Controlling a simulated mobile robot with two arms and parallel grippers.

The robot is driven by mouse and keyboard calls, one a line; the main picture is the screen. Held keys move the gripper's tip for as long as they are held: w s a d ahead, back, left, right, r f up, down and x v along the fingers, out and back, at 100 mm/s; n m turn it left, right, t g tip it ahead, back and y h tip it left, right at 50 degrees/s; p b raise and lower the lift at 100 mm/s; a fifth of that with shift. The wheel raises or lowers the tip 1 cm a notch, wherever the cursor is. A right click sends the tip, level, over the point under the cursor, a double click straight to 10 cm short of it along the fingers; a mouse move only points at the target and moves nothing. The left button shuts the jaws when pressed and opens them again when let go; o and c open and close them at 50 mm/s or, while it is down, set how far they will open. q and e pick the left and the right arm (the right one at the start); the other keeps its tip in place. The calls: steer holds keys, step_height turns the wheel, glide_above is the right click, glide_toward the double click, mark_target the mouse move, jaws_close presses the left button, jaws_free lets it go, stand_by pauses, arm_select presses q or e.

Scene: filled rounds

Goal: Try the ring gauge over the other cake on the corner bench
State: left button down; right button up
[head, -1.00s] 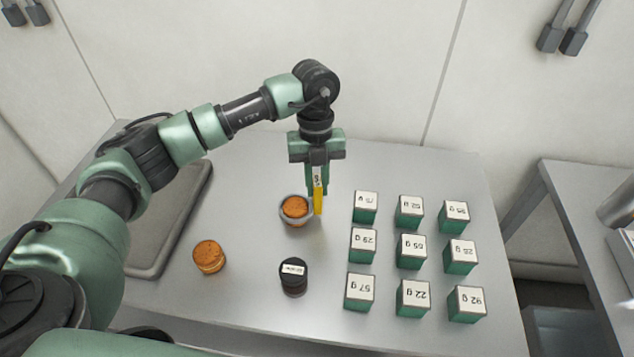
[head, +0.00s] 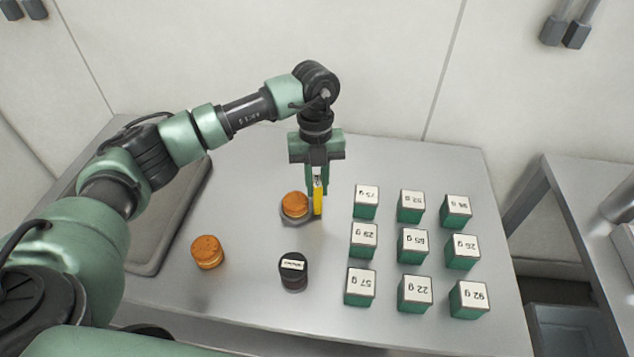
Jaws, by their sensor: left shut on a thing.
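My left gripper (head: 317,186) points down at the middle of the bench and is shut on the yellow handle (head: 318,201) of the ring gauge. The grey ring gauge (head: 296,222) shows low around one orange-brown cake (head: 295,203), whose top stands clear above the ring. The ring's far side is hidden by the cake, and I cannot tell whether it touches the bench. A second orange-brown cake (head: 207,251) stands by itself at the front left, with no ring around it. My right gripper is not in view.
A black round pot with a white label (head: 293,272) stands in front of the ringed cake. Several green blocks with gram labels (head: 414,244) stand in rows at right. A grey tray (head: 179,232) lies at left. The bench (head: 250,180) is clear behind the cakes.

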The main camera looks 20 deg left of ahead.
arm_select(q)
steer(key=shift+f+b, duration=0.3)
steer(key=shift+f, duration=0.2)
stand_by(1.1)
steer(key=shift+r+p, duration=3.3)
steer(key=shift+r, duration=1.65)
